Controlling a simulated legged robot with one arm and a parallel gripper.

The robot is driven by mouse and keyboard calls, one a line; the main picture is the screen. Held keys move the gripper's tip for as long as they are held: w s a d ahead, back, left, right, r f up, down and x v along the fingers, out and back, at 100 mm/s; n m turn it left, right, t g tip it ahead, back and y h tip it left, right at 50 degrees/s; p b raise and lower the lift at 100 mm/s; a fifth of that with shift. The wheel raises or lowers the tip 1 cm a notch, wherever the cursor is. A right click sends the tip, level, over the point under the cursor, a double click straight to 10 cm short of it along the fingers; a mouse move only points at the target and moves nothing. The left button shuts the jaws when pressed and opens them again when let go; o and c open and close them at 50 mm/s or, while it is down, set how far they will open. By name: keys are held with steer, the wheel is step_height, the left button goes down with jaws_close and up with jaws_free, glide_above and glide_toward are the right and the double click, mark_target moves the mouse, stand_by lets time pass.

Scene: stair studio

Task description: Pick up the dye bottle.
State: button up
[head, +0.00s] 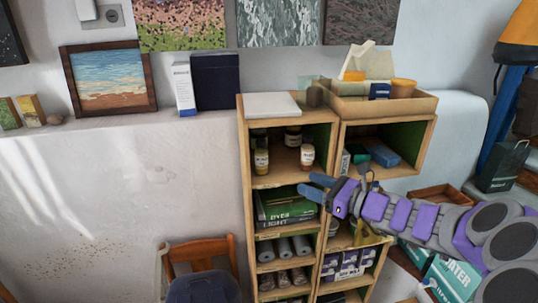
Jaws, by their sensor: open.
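Several small bottles stand in the upper left compartment of the wooden shelf (245,215). One is a bottle with a yellowish lower part (261,161) at the front left. One is a white-labelled bottle with a dark band (307,156) at the front right. I cannot read the labels, so I cannot tell which is the dye bottle. My gripper (311,186) has blue fingers and is open and empty. In the picture it lies just below the front right bottle, apart from it; its depth from the shelf is unclear.
The shelf's upper right compartment holds a blue box (384,156). A wooden tray (420,104) with items and a white slab (271,105) lie on top. Green boxes (283,206) fill the compartment below the bottles. A wooden chair (197,250) stands left of the shelf.

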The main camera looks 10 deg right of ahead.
steer(key=d+m, duration=0.1)
glide_toward(267, 160)
steer(key=w, duration=0.1)
steer(key=w+a, duration=0.2)
steer(key=shift+a+f+t+h, duration=0.15)
steer(key=shift+f+t+h, duration=0.15)
steer(key=shift+t, duration=0.1)
steer(key=x, duration=0.6)
steer(key=shift+s+a+r, duration=0.1)
steer(key=shift+a+r, duration=0.05)
steer(key=shift+a, duration=0.3)
steer(key=shift+w, duration=0.25)
steer(key=shift+d, duration=0.1)
